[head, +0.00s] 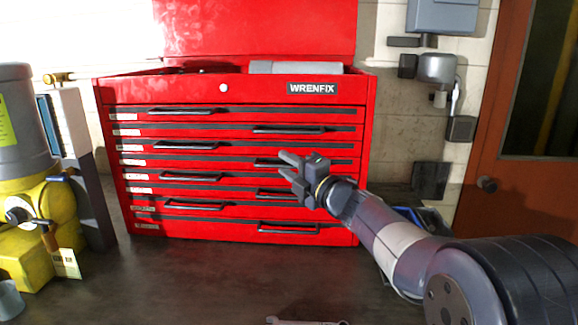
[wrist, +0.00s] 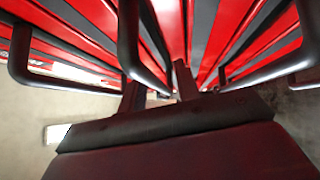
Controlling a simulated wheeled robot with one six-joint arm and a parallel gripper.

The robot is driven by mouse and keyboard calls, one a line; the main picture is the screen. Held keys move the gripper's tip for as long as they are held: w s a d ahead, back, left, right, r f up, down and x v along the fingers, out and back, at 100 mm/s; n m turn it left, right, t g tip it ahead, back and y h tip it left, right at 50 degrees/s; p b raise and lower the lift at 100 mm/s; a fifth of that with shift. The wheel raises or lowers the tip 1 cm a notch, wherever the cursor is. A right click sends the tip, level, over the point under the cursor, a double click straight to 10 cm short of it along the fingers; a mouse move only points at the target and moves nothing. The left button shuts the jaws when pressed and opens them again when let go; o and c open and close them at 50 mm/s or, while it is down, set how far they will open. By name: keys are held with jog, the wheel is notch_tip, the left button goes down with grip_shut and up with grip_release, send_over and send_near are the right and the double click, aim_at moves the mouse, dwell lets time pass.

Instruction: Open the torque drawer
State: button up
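The red tool chest (head: 240,90) stands on the bench with several shallow drawers. All drawers look shut. Their black bar handles alternate between left and right. The drawer labels (head: 127,132) at the left are too small to read, so I cannot tell which is the torque drawer. My gripper (head: 282,164) is in front of the right-side handles at mid-height, fingers apart and pointing at the chest, partly hiding a handle (head: 264,161). In the wrist view, my fingers (wrist: 160,88) are apart close to a handle bar (wrist: 130,48); I cannot tell whether they touch it.
A yellow and grey machine (head: 45,220) stands at the left, beside a dark upright panel (head: 92,190). A wrench (head: 305,322) lies at the bench's front edge. Bench space (head: 190,275) before the chest is clear. Wall boxes and an orange door (head: 525,200) are at the right.

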jog(key=shift+c, duration=0.3)
grip_shut()
jog(key=shift+s, duration=0.15)
